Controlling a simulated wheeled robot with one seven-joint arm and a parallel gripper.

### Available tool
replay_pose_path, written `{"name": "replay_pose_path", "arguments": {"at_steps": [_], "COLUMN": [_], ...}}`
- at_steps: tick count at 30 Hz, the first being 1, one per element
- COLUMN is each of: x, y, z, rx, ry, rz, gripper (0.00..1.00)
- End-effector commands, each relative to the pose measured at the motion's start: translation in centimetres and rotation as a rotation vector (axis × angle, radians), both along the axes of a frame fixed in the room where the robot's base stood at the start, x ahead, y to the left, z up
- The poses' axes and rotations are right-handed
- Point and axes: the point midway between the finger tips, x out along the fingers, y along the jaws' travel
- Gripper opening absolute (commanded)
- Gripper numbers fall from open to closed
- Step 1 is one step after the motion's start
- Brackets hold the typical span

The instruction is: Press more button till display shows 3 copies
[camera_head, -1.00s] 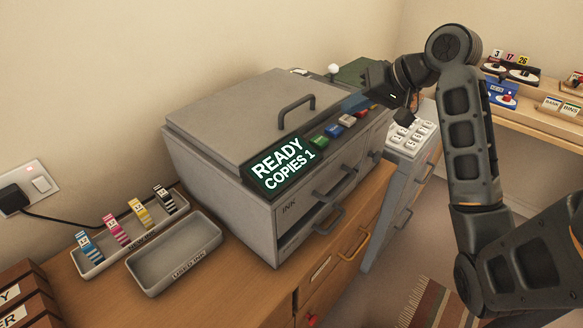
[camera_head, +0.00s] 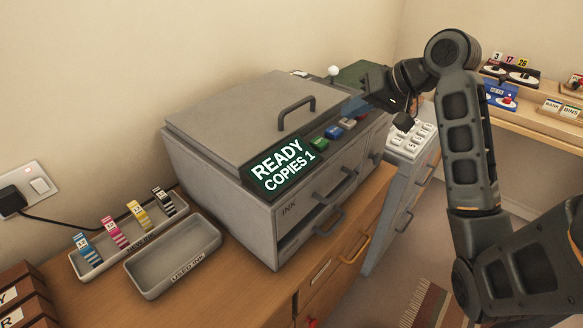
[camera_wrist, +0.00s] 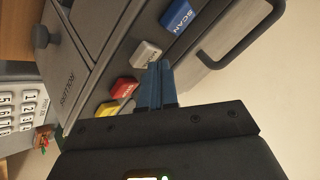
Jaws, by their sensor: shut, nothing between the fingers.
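The copier (camera_head: 215,122) stands on the desk with its lid down. Its display (camera_head: 279,166) reads READY, COPIES 1. A row of buttons runs along its front edge: green (camera_head: 317,143), blue (camera_head: 333,132) and white (camera_head: 347,122) show in the head view. The wrist view shows the blue SCAN button (camera_wrist: 179,17), a white button (camera_wrist: 146,53), a red button (camera_wrist: 124,88) and a yellow one; the white label is too blurred to read surely. My gripper (camera_wrist: 160,72) is shut and empty, its blue fingertips beside the white button. I cannot tell whether they touch it.
Ink cartridges stand in a tray (camera_head: 84,264) left of the copier, beside an empty USED INK tray (camera_head: 172,262). The copier's lid handle (camera_head: 297,111) sticks up near my gripper. A keypad (camera_head: 412,139) lies to the right. A shelf with small items is at the far right.

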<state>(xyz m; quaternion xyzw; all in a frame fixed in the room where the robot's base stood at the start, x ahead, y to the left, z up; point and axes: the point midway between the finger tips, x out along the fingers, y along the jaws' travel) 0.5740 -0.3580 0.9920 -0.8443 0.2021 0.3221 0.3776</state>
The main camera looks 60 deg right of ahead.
Motion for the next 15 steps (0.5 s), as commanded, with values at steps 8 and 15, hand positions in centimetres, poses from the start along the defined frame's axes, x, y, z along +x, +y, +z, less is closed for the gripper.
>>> {"name": "replay_pose_path", "arguments": {"at_steps": [8,15], "x": [0.0,0.03], "y": [0.0,0.02], "z": [-0.2,0.69], "rx": [0.001,0.001], "ry": [0.001,0.001], "rz": [0.001,0.001], "gripper": [0.0,0.0]}}
